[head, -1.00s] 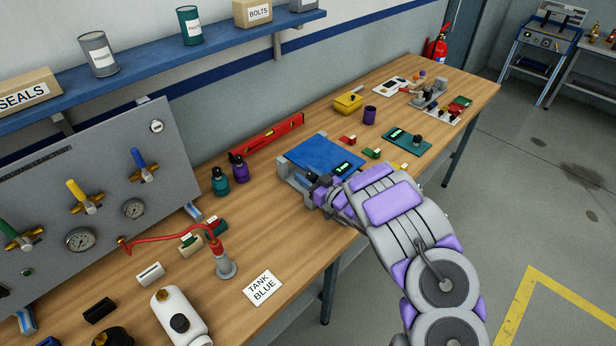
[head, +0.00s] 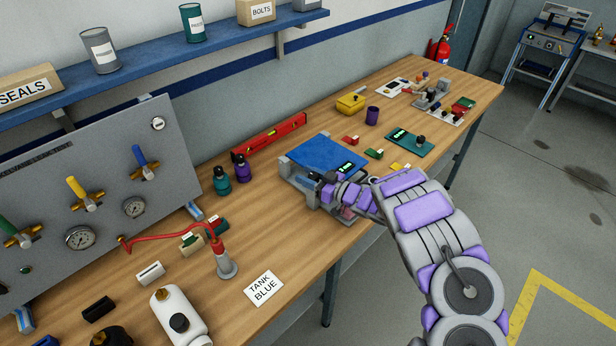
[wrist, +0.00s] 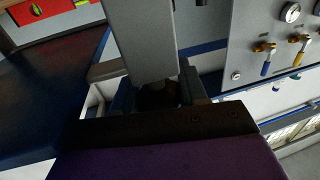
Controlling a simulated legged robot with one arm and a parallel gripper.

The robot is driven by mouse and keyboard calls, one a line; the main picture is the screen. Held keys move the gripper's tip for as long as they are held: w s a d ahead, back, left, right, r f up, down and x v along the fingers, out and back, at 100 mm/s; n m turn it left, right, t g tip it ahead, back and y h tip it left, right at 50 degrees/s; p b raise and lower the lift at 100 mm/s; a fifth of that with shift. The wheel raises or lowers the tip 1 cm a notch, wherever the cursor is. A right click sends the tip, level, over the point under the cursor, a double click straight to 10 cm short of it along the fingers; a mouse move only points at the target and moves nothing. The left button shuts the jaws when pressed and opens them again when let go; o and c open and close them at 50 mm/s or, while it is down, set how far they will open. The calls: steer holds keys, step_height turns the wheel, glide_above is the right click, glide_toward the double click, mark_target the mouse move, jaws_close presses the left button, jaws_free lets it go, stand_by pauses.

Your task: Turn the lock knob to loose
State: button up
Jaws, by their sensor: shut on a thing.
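The fixture with a blue padded top (head: 328,152) and a grey frame (head: 287,167) stands near the bench's front edge. A small lit display (head: 346,168) shows at its front right. My gripper (head: 328,190) is at the fixture's front side, low beside the frame. In the wrist view, my gripper (wrist: 158,98) is shut on a dark round piece (wrist: 158,92), which looks like the lock knob. A grey block of the fixture (wrist: 142,40) hides much of it. The knob's marking and turn angle cannot be read.
Teal and purple bottles (head: 221,180) stand left of the fixture, with a red level (head: 270,135) behind. A green board (head: 410,141) and small coloured blocks lie to the right. A "TANK BLUE" card (head: 264,288) lies in front left.

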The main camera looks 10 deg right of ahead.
steer(key=o, duration=1)
steer(key=shift+d+r, duration=0.1)
steer(key=shift+c, duration=0.2)
steer(key=shift+w+r, duration=0.1)
steer(key=shift+r, duration=0.4)
step_height(320, 180, up, 3)
steer(key=shift+f+p, duration=0.1)
steer(key=shift+p, duration=0.4)
steer(key=s+r+p, duration=0.1)
steer(key=s, duration=1.5)
steer(key=shift+d, duration=0.3)
